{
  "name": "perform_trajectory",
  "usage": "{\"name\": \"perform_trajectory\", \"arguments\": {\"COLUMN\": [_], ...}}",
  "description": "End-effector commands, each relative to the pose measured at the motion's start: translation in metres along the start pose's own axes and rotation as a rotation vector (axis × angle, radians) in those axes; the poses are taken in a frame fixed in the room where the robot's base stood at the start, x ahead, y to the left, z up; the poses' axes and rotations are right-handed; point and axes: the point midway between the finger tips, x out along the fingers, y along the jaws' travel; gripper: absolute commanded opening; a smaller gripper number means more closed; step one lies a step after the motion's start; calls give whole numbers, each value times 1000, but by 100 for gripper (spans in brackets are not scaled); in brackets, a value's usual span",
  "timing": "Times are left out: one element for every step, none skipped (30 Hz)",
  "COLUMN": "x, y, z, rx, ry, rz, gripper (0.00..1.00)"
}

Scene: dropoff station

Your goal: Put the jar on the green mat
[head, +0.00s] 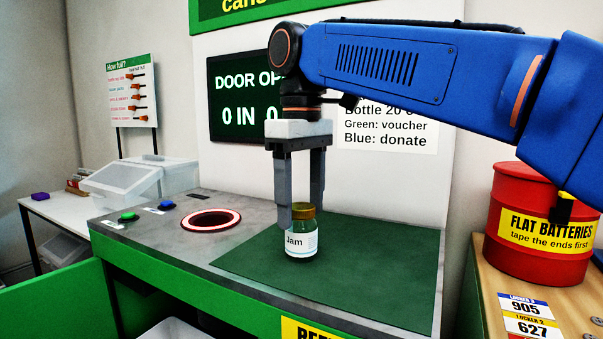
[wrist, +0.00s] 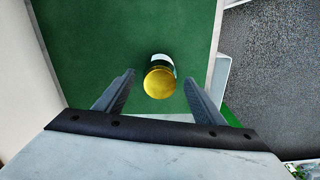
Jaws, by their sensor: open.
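The jar (head: 301,238) has a gold lid and a white label reading "Jam". It stands upright on the green mat (head: 385,275), which covers the right part of the grey counter. In the wrist view the jar's gold lid (wrist: 159,83) shows from above, with the green mat (wrist: 120,30) around it. My gripper (head: 300,215) points down at the jar with its fingers apart. In the wrist view the fingers of my gripper (wrist: 159,88) lie to either side of the lid, with gaps showing, so it is not closed on the jar.
A round opening with a glowing red ring (head: 211,220) is left of the mat, with a green button (head: 129,217) and a blue button (head: 166,205) beyond. A red battery drum (head: 540,228) stands on a wooden surface at right. A dark display (head: 240,100) is behind.

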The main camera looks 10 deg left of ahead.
Motion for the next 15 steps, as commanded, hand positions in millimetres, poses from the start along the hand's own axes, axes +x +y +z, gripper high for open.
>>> {"name": "perform_trajectory", "arguments": {"x": [-10, -16, -23, -28, -34, -39, -43, -46, -51, -54, -56, -59, -60, -62, -63], "y": [0, 0, 0, 0, 0, 0, 0, 0, 0, 0, 0, 0, 0, 0, 0], "z": [-1, -1, -1, -1, -1, -1, -1, -1, -1, -1, -1, 0, 0, 0, 0], "rx": [0, 0, 0, 0, 0, 0, 0, 0, 0, 0, 0, 0, 0, 0, 0], "ry": [1, 2, 1, 2, 2, 1, 2, 0, 1, 1, 0, 0, 0, 0, 0], "rz": [0, 1, 0, 1, 1, 0, 0, 0, 0, 0, 0, 0, 0, 0, 0], "gripper": [63, 63, 63, 63, 63, 63, 63, 63, 63, 63, 63, 63, 63, 63, 63]}}
